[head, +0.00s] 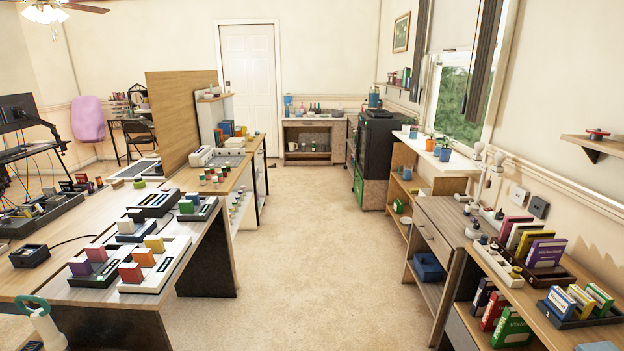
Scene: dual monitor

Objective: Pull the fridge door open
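A dark, boxy appliance (377,148) stands far off against the right wall, beyond the wooden shelves, and looks like the fridge. Its front faces left toward the open floor and is seen at a steep angle. I cannot make out a handle, and its door looks shut, though it is too small to be sure. Neither of my grippers shows in the head view.
A clear carpet aisle (310,235) runs from me to the back door (248,85). A left desk (215,245) holds several colourful blocks on trays. A wooden partition (175,115) stands behind it. A right shelf unit (440,235) and low shelf with books edge the aisle.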

